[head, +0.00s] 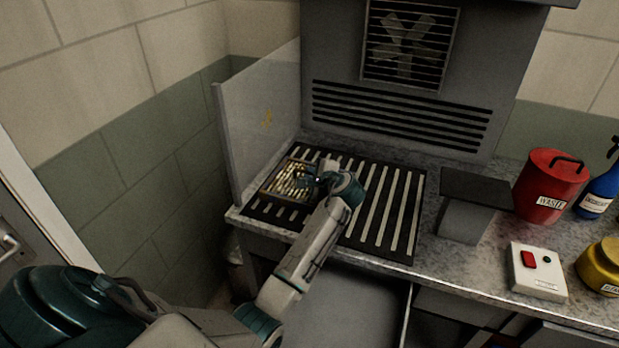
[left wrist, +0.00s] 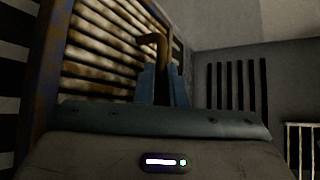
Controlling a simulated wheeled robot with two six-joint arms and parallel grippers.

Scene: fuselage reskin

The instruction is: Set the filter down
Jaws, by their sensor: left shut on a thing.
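The filter (head: 285,182) is a square, slatted panel with a brownish frame and stained, yellowish slats. In the head view it is at the left part of the black slotted grate (head: 388,220) on the bench. My left gripper (head: 313,180) reaches it from the right. In the left wrist view the filter (left wrist: 100,50) fills the upper left, and my left gripper (left wrist: 165,75) is shut on its brown handle (left wrist: 153,39). I cannot tell whether the filter's underside touches the grate. My right gripper is not in view.
A clear side panel (head: 262,120) stands left of the grate, and a vented grey hood with a fan (head: 405,110) stands behind. To the right are a grey stand (head: 470,205), a red waste can (head: 549,185), a switch box (head: 537,270), a blue bottle (head: 598,190) and a yellow container (head: 603,265).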

